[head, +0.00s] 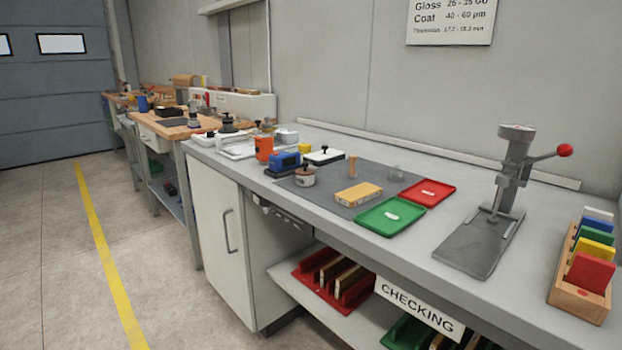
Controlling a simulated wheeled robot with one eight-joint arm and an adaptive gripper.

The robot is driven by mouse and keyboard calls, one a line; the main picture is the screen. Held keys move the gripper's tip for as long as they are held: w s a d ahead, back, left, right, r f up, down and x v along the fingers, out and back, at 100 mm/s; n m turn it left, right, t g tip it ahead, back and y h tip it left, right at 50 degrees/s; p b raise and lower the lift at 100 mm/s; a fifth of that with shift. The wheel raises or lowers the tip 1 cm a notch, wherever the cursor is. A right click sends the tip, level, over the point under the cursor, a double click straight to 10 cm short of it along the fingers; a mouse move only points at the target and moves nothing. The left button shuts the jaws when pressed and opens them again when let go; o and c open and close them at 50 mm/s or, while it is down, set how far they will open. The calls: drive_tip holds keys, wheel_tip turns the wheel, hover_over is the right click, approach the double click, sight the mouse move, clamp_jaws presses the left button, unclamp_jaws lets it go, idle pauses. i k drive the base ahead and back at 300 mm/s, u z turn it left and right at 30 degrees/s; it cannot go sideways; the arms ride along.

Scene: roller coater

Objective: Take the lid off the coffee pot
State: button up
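A small pale round pot (304,178) stands on the grey mat near the bench's front edge. A dark lid with an upright knob (304,168) seems to sit on it. It is small here, and I cannot tell for sure that it is the coffee pot. A dark knobbed object (228,126) stands farther back on the left, too small to make out. My gripper is not in view.
Near the pot are a blue device (284,161), an orange container (263,148), a wooden block (358,194), a green tray (391,215) and a red tray (427,192). A grey press (492,215) stands to the right. The floor (60,270) at left is clear.

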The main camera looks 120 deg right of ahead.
sight(305, 170)
drive_tip(key=u, duration=4.7)
drive_tip(key=k, duration=0.1)
drive_tip(key=u, duration=1.3)
